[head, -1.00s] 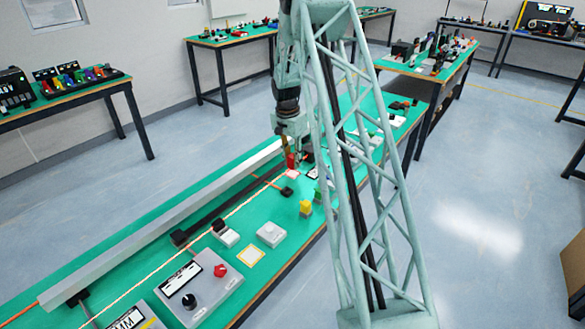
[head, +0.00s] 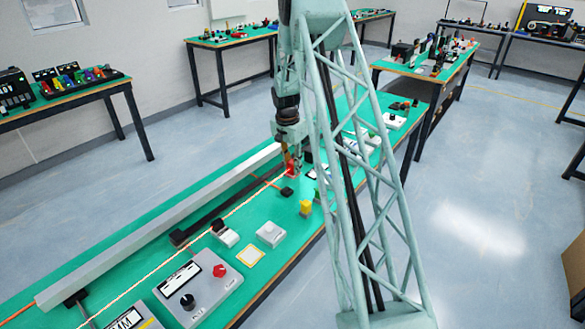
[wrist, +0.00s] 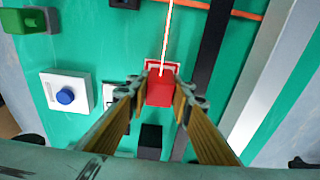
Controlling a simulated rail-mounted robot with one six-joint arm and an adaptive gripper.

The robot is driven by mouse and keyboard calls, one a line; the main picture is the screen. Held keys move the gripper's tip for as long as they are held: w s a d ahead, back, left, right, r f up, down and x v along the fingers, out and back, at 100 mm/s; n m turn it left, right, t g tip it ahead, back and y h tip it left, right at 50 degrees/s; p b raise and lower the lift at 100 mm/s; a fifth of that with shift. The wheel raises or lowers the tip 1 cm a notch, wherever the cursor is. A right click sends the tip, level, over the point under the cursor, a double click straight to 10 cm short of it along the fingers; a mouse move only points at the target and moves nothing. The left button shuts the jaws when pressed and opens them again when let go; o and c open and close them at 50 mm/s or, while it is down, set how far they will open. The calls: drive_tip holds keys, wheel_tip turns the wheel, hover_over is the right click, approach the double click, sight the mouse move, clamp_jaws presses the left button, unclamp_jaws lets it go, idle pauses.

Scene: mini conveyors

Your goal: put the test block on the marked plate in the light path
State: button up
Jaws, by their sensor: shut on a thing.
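My gripper (head: 291,165) is shut on the red test block (wrist: 160,92), with one finger on each side of it in the wrist view. The block (head: 291,172) is upright and low over the green bench in the head view. The marked plate (wrist: 152,64) shows as a small white-and-red edge just beyond the block in the wrist view; the block hides most of it. A thin pale light beam (wrist: 168,32) runs up to the block. I cannot tell whether the block touches the plate.
A white box with a blue button (wrist: 66,96) and a green block (wrist: 22,20) lie to the left in the wrist view. A long metal rail (head: 160,228) runs along the bench. A yellow-edged white square (head: 250,256) and a grey control box (head: 200,288) are nearer.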

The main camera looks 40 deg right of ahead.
sight(291, 163)
drive_tip(key=shift+f, duration=0.15)
drive_tip(key=o, duration=0.9)
drive_tip(key=shift+r, duration=0.2)
drive_tip(key=r, duration=0.3)
drive_tip(key=a+r+p, duration=0.1)
drive_tip(key=r, duration=0.3)
drive_tip(key=r+p, duration=0.1)
drive_tip(key=r, duration=0.2)
drive_tip(key=shift+s+a+r, duration=0.1)
drive_tip(key=shift+a+r, duration=0.05)
drive_tip(key=shift+r, duration=0.25)
drive_tip(key=shift+a+r, duration=0.1)
drive_tip(key=shift+r, duration=0.4)
